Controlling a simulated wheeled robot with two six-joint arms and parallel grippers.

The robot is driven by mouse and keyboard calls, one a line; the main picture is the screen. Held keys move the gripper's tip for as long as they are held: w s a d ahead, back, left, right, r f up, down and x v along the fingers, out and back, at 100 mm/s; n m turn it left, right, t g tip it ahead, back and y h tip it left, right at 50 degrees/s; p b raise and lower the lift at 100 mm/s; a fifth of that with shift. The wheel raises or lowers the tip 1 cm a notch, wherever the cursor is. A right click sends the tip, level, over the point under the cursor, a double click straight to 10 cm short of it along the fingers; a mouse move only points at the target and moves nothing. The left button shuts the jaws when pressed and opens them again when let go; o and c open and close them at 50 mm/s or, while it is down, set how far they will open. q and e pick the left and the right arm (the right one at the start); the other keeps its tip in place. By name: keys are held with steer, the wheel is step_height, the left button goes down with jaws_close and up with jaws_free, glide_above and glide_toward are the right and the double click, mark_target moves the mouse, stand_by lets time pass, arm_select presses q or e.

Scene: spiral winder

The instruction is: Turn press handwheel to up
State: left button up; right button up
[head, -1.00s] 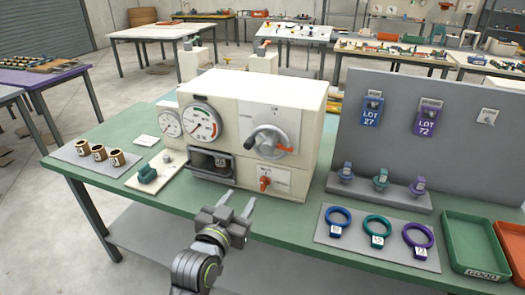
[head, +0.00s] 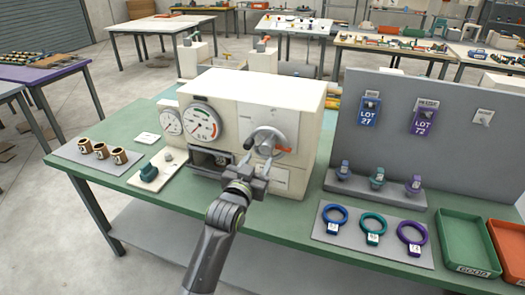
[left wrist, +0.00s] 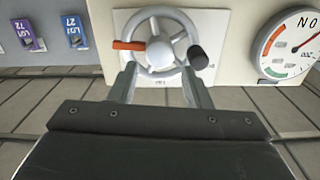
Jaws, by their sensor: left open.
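The press handwheel (head: 268,142) is a grey spoked wheel on the front of the cream press box (head: 262,88). It has an orange pointer tab, on the right in the head view, and a dark knob. The left wrist view shows the handwheel (left wrist: 160,42) straight ahead, with the orange tab at its left and the knob at its lower right. My left gripper (head: 256,161) is open in front of the wheel's lower part. In the left wrist view its two fingers (left wrist: 160,85) reach the lower rim, one at each side. I cannot tell whether they touch it.
Two dials (head: 202,124) and a dark opening (head: 211,161) are left of the wheel. A grey panel with tags (head: 400,140) stands to the right. Coloured rings (head: 374,228) and trays (head: 470,243) lie at the right of the green table. A green-knobbed block (head: 150,173) is at left.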

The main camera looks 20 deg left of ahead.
mark_target(265, 150)
arm_select(q)
steer(key=shift+w+d+p, duration=0.1)
steer(key=shift+w+p, duration=0.3)
steer(key=shift+w, duration=2)
steer(key=c, duration=0.7)
